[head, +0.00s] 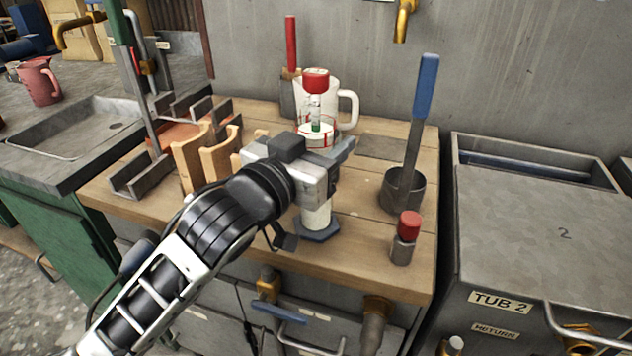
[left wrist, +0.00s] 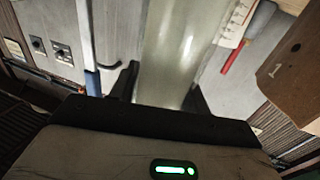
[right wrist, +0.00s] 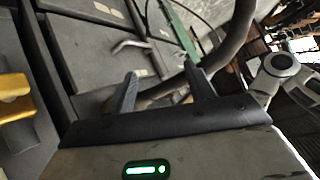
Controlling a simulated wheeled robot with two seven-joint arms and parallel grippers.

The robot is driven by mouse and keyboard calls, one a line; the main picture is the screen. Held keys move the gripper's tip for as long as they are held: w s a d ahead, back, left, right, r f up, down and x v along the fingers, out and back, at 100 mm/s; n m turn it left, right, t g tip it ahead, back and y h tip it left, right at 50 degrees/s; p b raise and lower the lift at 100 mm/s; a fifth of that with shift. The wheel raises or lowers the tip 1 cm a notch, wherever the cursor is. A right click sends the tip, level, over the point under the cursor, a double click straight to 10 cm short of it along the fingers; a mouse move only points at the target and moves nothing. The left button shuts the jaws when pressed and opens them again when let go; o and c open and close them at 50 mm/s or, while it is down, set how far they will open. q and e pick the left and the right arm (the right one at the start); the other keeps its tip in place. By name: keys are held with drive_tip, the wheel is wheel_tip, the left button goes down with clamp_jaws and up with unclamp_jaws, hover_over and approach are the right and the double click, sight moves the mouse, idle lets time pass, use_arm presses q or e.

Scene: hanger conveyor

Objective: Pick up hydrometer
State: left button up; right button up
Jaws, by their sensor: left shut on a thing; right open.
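A hydrometer with a red top (head: 316,80) and a clear stem with a green band stands upright in the mouth of a tall clear jar (head: 317,215). The jar stands on a dark six-sided foot (head: 318,233) on the wooden bench. My left gripper (head: 325,170) is shut around the jar's upper body and hides part of it. In the left wrist view the pale jar (left wrist: 180,50) lies between the fingers (left wrist: 163,92). My right gripper (right wrist: 160,92) is open and empty in the right wrist view. It is out of the head view.
A white jug (head: 348,105) stands right behind the hydrometer. A cup with a blue-handled tool (head: 425,90) and a small red-capped bottle (head: 406,238) stand to the right. Wooden racks (head: 195,160) are at the left. A lidded tub (head: 545,230) is beyond the bench's right edge.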

drive_tip(key=w+a+r+n+g+y, duration=0.1)
drive_tip(key=a+r+n+g+y, duration=0.25)
drive_tip(key=r+n, duration=0.6)
drive_tip(key=w+a+r+n+g+y, duration=0.15)
drive_tip(key=a+r+n, duration=0.25)
drive_tip(key=r, duration=1)
drive_tip(key=w+a+r+n+g+y, duration=0.1)
drive_tip(key=a+r+n+g+y, duration=0.25)
drive_tip(key=r+n, duration=0.6)
drive_tip(key=n+t+h, duration=0.7)
drive_tip(key=n+h, duration=0.3)
drive_tip(key=h, duration=0.6)
approach(318, 73)
drive_tip(key=x, duration=0.6)
drive_tip(key=shift+a+r, duration=0.15)
drive_tip(key=shift+a, duration=0.25)
drive_tip(key=shift+d+x, duration=0.15)
drive_tip(key=shift+x, duration=0.75)
drive_tip(key=shift+d+x, duration=0.2)
drive_tip(key=shift+x, duration=0.75)
drive_tip(key=shift+d+x, duration=0.15)
drive_tip(key=shift+x, duration=0.75)
